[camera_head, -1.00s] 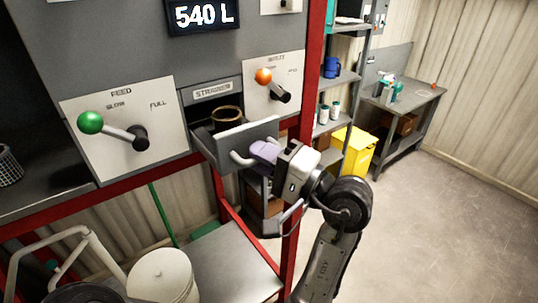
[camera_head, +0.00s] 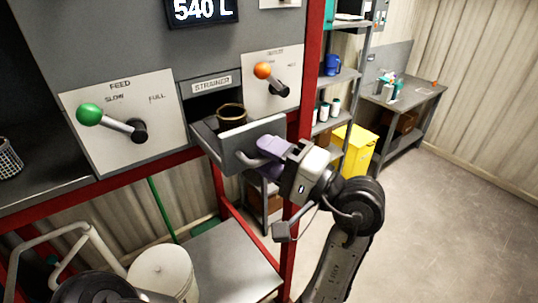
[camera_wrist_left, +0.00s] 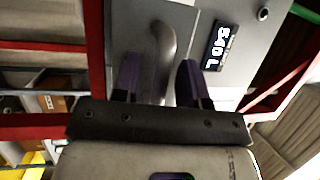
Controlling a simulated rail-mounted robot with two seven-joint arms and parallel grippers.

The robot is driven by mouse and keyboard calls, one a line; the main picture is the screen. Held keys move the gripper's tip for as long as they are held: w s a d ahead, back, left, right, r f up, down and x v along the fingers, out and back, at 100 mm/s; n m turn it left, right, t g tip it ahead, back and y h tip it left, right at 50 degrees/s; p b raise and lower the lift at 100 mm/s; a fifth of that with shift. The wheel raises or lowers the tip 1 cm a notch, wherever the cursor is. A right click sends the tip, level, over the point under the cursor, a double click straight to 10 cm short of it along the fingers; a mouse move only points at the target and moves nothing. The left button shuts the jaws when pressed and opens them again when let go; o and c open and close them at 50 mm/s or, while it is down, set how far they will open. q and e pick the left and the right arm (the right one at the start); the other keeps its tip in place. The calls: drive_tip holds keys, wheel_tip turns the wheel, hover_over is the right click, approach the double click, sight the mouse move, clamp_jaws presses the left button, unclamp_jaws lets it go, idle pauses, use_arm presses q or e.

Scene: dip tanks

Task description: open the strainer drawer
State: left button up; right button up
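The strainer drawer (camera_head: 252,138) is a grey metal box pulled partly out of its slot, under the STRAINER label (camera_head: 212,85). A round brown-rimmed strainer (camera_head: 231,113) sits inside it; the drawer front hides its lower part. My left gripper (camera_head: 264,155) is at the drawer's front, with its purple fingers around the curved grey handle (camera_head: 246,160). My right gripper is not in view.
A feed lever with a green knob (camera_head: 89,114) is left of the drawer, and an orange-knobbed lever (camera_head: 263,70) is right of it. A red post (camera_head: 306,110) stands close beside my left arm. A white bucket (camera_head: 160,272) stands below. Floor at right is clear.

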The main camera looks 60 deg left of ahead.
use_arm(q)
drive_tip(key=shift+w+d+f, duration=0.15)
drive_tip(key=shift+w+d, duration=0.05)
drive_tip(key=shift+d, duration=0.1)
drive_tip(key=b+v, duration=0.4)
drive_tip(key=v, duration=0.9)
drive_tip(key=shift+b, duration=0.4)
